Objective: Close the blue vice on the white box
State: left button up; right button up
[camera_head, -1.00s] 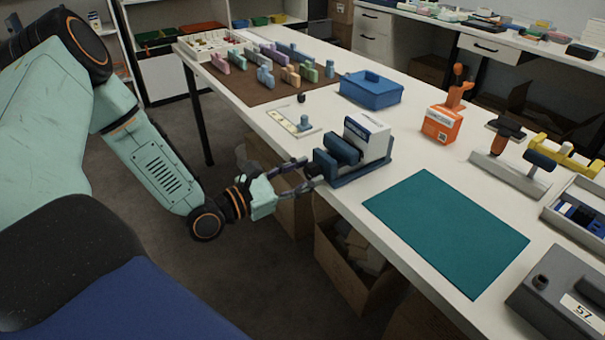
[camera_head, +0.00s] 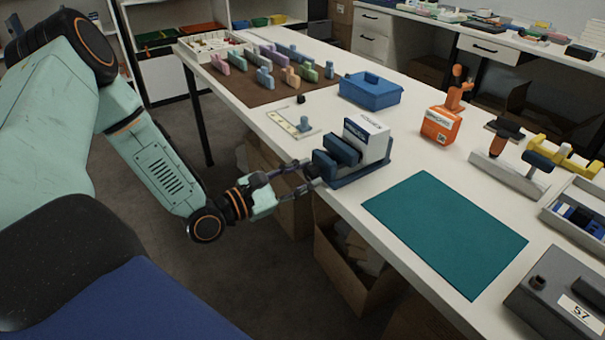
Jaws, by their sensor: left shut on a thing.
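The blue vice (camera_head: 345,178) stands at the near edge of the white table. The white box (camera_head: 376,145) stands upright in it, behind the dark blue jaw block (camera_head: 340,150). Whether the jaw touches the box is too small to tell. My left gripper (camera_head: 310,172) is at the vice's left end, at table-edge height, with its fingers shut on what looks like the vice's handle; the fingers mostly hide it. My right gripper is not in view.
A teal mat (camera_head: 445,230) lies to the right of the vice. Open cartons (camera_head: 350,265) stand under the table.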

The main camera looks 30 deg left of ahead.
pick_arm(q)
jog(key=m, duration=0.4)
jog(key=shift+d+f+m+p, duration=0.1)
jog(key=shift+m+p, duration=0.2)
jog(key=shift+p, duration=0.05)
jog(key=m+p, duration=0.1)
jog(key=m, duration=0.4)
jog(key=shift+m, duration=0.3)
jog(key=m+p, duration=0.1)
jog(key=m, duration=0.3)
jog(key=shift+f, duration=0.15)
jog(key=m+p, duration=0.1)
jog(key=m, duration=0.5)
jog(key=shift+p, duration=0.3)
jog(key=m+p, duration=0.1)
jog(key=m, duration=0.3)
jog(key=m+p, duration=0.2)
jog(key=m, duration=0.3)
jog(key=shift+w, duration=0.1)
jog(key=m+p, duration=0.2)
jog(key=m, duration=0.2)
jog(key=shift+a, duration=0.2)
jog(key=shift+a+m+p, duration=0.1)
jog(key=shift+m+p, duration=0.95)
jog(key=shift+m, duration=0.95)
